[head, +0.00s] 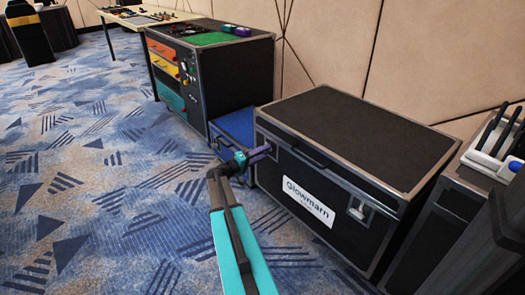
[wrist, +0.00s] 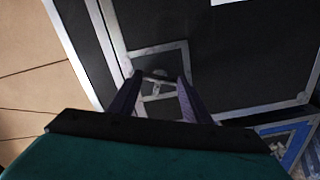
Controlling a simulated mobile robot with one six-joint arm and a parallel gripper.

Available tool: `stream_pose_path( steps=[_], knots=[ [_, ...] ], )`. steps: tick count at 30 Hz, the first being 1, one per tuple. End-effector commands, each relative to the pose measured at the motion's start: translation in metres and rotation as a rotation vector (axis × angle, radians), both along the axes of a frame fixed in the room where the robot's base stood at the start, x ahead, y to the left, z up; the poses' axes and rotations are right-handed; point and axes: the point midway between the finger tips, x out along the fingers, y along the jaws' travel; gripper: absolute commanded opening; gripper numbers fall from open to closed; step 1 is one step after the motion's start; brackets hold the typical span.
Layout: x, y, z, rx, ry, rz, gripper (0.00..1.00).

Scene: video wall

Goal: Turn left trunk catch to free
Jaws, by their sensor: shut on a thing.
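The black trunk (head: 345,135) with metal edges and a white "Glowmarn" label (head: 308,200) stands in the middle right of the head view, its lid closed. My gripper (head: 268,149) reaches the upper left of its front face. In the wrist view my gripper (wrist: 160,80) has its two purple fingers on either side of the left trunk catch (wrist: 157,88), a small metal piece on a grey plate, and is shut on it. In the head view my fingers hide this catch. The right catch (head: 361,210) shows as a pale metal fitting near the trunk's right end.
A blue case (head: 233,132) stands just left of the trunk. Beyond it is a black cabinet (head: 236,75) with coloured drawers. Another dark case (head: 440,230) stands close on the right. The patterned carpet (head: 90,190) in front is clear.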

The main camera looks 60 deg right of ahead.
Motion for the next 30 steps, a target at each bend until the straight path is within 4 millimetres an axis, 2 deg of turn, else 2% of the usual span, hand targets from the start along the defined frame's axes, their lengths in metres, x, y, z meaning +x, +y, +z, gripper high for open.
stream_pose_path(
  steps=[12,30],
  knots=[
    [0.0007,0.0019,0.0006,0.090,0.264,0.000,0.22],
    [0.0005,0.0021,-0.0019,0.117,0.346,0.001,0.22]
  ],
)
